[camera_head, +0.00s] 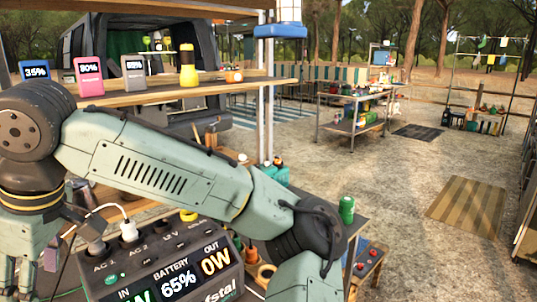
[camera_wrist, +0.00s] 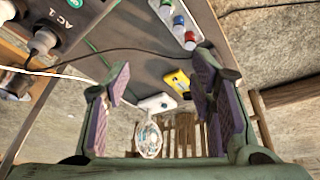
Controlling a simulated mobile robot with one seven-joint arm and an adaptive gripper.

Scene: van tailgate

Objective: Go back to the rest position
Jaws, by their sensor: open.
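My gripper (camera_wrist: 162,104) is open in the wrist view, its two purple-padded fingers wide apart with nothing clamped between them. In the head view the gripper (camera_head: 20,275) shows at the lower left edge, partly cut off, hanging below my bent arm. It is left of a power station (camera_head: 165,265) with a lit front reading BATTERY 65% and OUT 0W. A white plug sits at its AC sockets. In the wrist view part of the power station (camera_wrist: 75,18) and a plug at AC 1 show at the upper left, apart from the fingers.
Past the fingers are a yellow device (camera_wrist: 177,80), a white box (camera_wrist: 157,103) and a clear round object (camera_wrist: 149,139). A wooden shelf (camera_head: 150,95) carries percentage displays and a yellow lantern (camera_head: 188,65) above my arm. A green bottle (camera_head: 347,209) stands at right. Open ground lies beyond.

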